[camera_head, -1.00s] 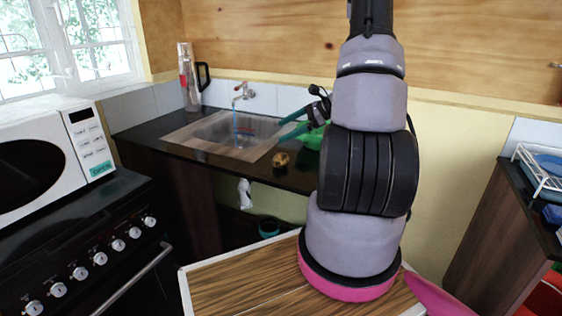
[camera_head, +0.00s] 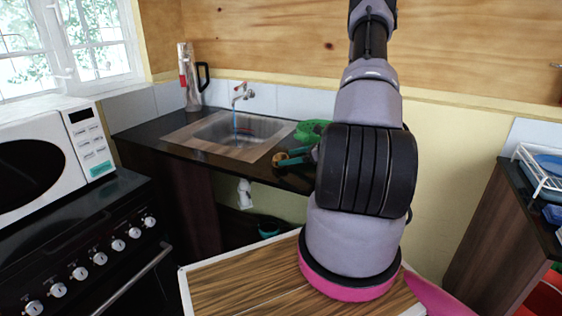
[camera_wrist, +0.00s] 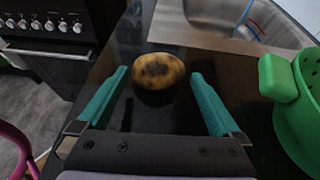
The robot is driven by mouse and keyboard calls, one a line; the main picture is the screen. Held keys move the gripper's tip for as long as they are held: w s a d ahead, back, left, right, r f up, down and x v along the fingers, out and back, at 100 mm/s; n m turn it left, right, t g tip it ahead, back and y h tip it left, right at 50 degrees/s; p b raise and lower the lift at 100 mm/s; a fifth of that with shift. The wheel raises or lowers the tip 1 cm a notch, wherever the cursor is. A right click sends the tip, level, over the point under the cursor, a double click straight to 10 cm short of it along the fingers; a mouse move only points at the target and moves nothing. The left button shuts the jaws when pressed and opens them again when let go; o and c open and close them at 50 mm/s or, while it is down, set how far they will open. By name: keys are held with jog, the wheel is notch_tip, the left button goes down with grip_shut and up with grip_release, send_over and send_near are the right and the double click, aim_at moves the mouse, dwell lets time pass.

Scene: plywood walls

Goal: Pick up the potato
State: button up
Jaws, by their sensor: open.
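The potato (camera_wrist: 158,71) is brown-yellow with dark patches and lies on the black counter in the wrist view. My gripper (camera_wrist: 160,80) is open, with one teal finger on each side of the potato's near part. The fingertips reach about level with the potato, and gaps show between it and both fingers. In the head view, the potato (camera_head: 279,159) shows small by the counter's front edge, right of the sink. My gripper (camera_head: 290,157) is beside it there, partly hidden by my arm.
A green colander (camera_wrist: 299,110) stands close to the right finger. The sink (camera_head: 235,132), with its tap running, lies behind and to the left. The counter's front edge is close to the potato. A microwave (camera_head: 45,155) and stove (camera_head: 90,245) stand at the left.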

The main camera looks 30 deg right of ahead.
aim_at(287, 157)
jog(key=x, duration=0.4)
jog(key=shift+w+a, duration=0.1)
jog(key=c, duration=1.1)
